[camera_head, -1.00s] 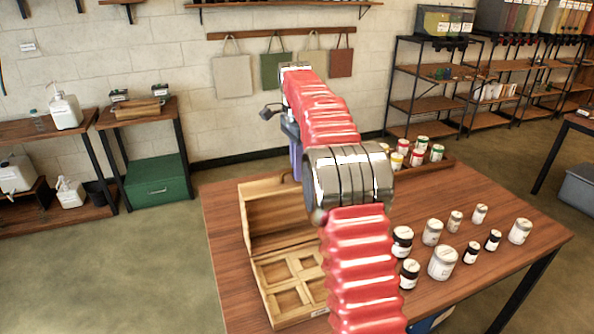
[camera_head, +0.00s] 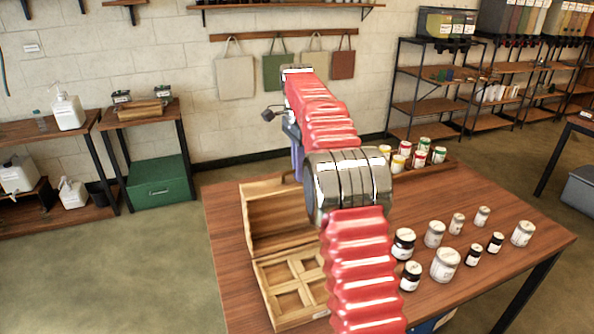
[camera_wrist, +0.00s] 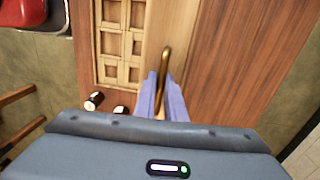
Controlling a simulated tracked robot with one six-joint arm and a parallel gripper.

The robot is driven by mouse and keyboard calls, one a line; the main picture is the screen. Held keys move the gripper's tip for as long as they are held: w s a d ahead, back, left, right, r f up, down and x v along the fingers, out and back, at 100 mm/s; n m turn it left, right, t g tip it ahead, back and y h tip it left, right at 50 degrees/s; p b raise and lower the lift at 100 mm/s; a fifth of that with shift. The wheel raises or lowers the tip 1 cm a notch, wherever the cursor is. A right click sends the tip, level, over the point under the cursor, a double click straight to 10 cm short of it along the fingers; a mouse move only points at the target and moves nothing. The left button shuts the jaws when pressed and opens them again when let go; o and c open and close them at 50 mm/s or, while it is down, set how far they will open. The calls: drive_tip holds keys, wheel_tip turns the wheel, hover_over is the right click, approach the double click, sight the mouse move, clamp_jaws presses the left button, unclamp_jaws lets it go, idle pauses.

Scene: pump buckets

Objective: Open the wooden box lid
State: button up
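The wooden box (camera_head: 263,262) stands on the table's left part, with its square compartments uncovered. Its lid (camera_head: 262,222) is raised and stands up along the box's far side. In the wrist view the lid (camera_wrist: 181,25) is the pale plank beside the compartments (camera_wrist: 121,42). A curved brass handle (camera_wrist: 166,60) sticks out from it. My gripper (camera_wrist: 161,77) is at this handle, with one blue finger on each side and a visible gap between them. The handle passes between the fingers; I see no firm grip. In the head view my arm hides the box's right part and most of my gripper (camera_head: 298,172).
Several jars (camera_head: 445,264) stand on the table right of the box. A tray of small jars (camera_head: 438,165) is at the table's back. Table wood (camera_head: 222,225) is bare left of the box. Cloth bags (camera_head: 235,78) hang on the wall behind.

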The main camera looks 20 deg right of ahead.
drive_tip(key=shift+o, duration=0.7)
drive_tip(key=shift+d+f, duration=0.25)
drive_tip(key=shift+f, duration=0.2)
drive_tip(key=shift+r, duration=0.1)
drive_tip(key=shift+r, duration=0.4)
wheel_tip(320, 180, up, 7)
drive_tip(key=shift+w+a, duration=0.2)
drive_tip(key=shift+w, duration=0.2)
drive_tip(key=shift+r, duration=0.1)
drive_tip(key=shift+c, duration=0.2)
